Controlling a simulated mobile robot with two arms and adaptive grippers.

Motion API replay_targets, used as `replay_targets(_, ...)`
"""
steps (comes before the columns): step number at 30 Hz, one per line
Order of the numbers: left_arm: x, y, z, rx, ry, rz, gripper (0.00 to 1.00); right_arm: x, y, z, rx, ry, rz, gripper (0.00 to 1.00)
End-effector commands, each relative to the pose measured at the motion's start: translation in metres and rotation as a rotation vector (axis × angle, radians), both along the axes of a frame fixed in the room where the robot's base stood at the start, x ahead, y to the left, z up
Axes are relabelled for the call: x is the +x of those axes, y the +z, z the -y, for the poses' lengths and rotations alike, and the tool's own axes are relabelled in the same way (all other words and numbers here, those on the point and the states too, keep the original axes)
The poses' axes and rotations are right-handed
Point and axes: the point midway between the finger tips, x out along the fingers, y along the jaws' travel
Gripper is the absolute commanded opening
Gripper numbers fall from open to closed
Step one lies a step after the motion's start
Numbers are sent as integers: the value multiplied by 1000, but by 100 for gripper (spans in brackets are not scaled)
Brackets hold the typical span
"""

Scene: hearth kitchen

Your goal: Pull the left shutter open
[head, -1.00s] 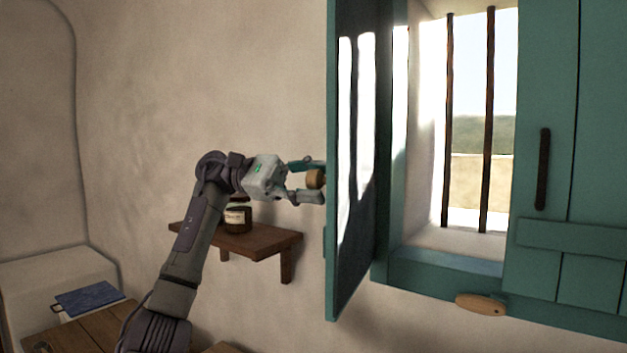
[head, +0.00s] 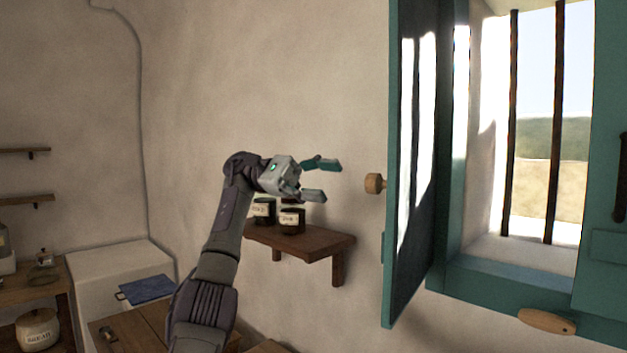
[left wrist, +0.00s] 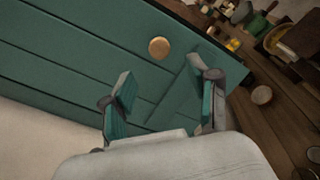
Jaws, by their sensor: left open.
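The left shutter (head: 408,200) is a teal wooden panel standing swung out from the barred window, seen nearly edge-on in the head view. Its round wooden knob (head: 374,183) sticks out to the left. My left gripper (head: 334,180) is open and empty, a short gap to the left of the knob. In the left wrist view the shutter (left wrist: 75,55) fills much of the picture, and the knob (left wrist: 159,47) shows beyond and between the open fingers (left wrist: 160,88). My right gripper is not in view.
The right shutter (head: 610,150) covers the window's right side. A wooden latch (head: 546,321) sits on the teal sill frame. A small wall shelf (head: 310,243) with dark labelled jars (head: 292,219) is behind my left gripper. A blue board (head: 147,289) lies at the lower left.

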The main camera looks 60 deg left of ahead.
Motion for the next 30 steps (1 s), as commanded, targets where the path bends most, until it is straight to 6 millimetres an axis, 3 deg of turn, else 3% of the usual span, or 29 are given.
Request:
replay_targets(9, -7, 0, -17, -3, 4, 3, 60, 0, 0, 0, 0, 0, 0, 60)
replay_targets(30, -7, 0, -18, -3, 4, 2, 60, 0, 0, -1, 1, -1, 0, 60)
